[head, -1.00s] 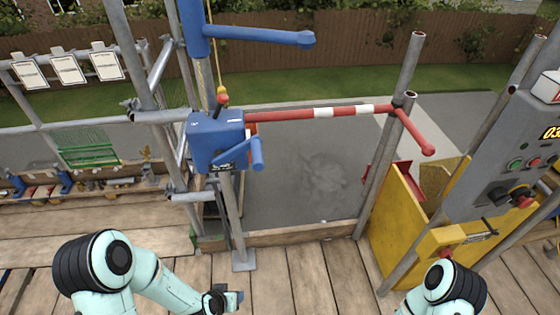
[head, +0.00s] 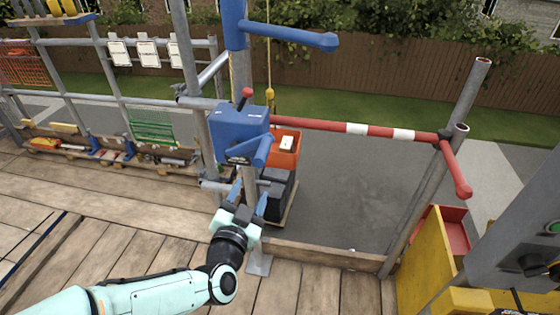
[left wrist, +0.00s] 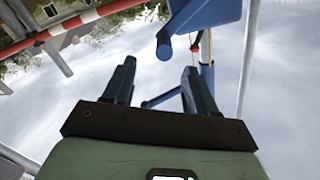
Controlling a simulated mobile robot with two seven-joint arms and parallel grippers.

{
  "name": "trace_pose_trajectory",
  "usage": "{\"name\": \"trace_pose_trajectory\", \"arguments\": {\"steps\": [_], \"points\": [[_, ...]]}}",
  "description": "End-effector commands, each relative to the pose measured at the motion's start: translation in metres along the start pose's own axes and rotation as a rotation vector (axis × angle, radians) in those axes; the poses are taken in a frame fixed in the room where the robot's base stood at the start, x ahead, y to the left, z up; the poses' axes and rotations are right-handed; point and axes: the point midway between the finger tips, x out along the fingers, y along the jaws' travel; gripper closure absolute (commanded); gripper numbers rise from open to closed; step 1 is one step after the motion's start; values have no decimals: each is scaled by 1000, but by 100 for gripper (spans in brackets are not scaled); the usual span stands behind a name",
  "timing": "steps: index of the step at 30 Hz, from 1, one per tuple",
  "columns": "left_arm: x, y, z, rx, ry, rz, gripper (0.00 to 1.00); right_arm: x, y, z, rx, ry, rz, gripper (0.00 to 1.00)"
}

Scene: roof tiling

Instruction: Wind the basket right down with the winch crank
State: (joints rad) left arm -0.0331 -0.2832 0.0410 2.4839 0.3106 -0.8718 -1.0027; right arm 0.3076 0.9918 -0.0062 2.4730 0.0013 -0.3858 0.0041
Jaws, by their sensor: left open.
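The blue winch (head: 240,130) is fixed to an upright pole, with a red-knobbed lever on top. Its blue crank handle (head: 263,151) sticks out at the front right. My left gripper (head: 250,193) is open and empty, just below the crank handle, fingers pointing up. In the left wrist view the crank grip (left wrist: 163,46) shows just beyond and between the open fingers (left wrist: 158,78), apart from them. The orange-red basket (head: 287,150) is behind the winch, beyond the rail, with a white item in it; the winch hides part of it. My right gripper is out of view.
A red-and-white barrier rail (head: 350,128) runs right from the winch. A blue jib arm (head: 290,37) is overhead, with a yellow rope and hook (head: 269,98). Dark boxes (head: 275,190) stand below the basket. A yellow bin (head: 430,255) and grey control box stand at right.

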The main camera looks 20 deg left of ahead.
Motion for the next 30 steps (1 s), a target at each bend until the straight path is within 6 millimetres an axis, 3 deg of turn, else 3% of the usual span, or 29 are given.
{"name": "trace_pose_trajectory", "arguments": {"steps": [4,8,21,30], "points": [[-1,-7,-8,9,21,-21,43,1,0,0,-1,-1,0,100],[13,-7,-8,9,19,-20,43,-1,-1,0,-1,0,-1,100],[102,-9,-10,9,18,-19,43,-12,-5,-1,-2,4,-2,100],[130,-9,-9,9,18,-19,43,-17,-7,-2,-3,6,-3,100]]}}
